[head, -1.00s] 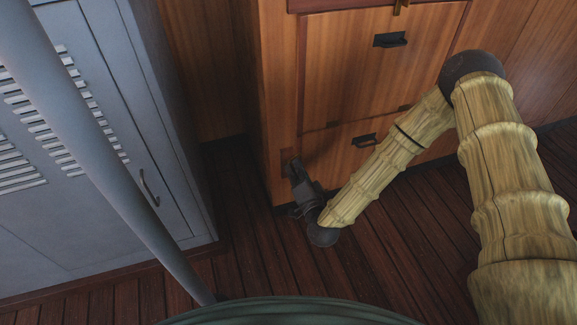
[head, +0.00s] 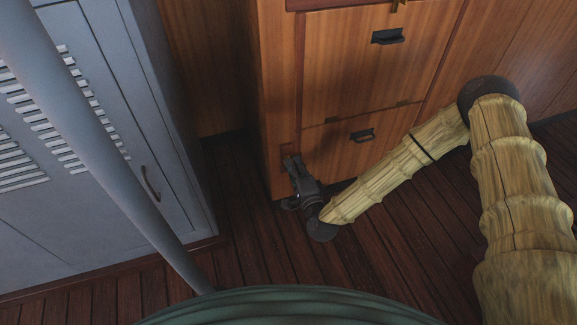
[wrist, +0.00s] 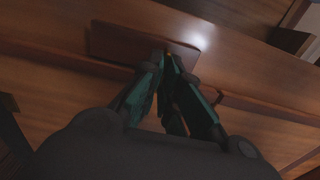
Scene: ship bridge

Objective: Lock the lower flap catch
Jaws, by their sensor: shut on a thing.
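The lower flap (head: 335,142) is a wooden panel low on the cabinet and looks closed. My gripper (head: 292,162) is low at the panel's left edge, by a small reddish-brown plate on the cabinet frame. In the wrist view this plate (wrist: 112,45) lies flat on the wood behind the fingertips. My gripper (wrist: 168,62) shows there with its dark fingers close together at the plate's lower edge, shut on the lower flap catch. Only a tiny brass-coloured bit of the catch shows between the tips; the fingers hide the rest, so its angle cannot be told.
A grey louvred locker (head: 110,130) stands to the left. Dark plank floor (head: 250,240) is clear between.

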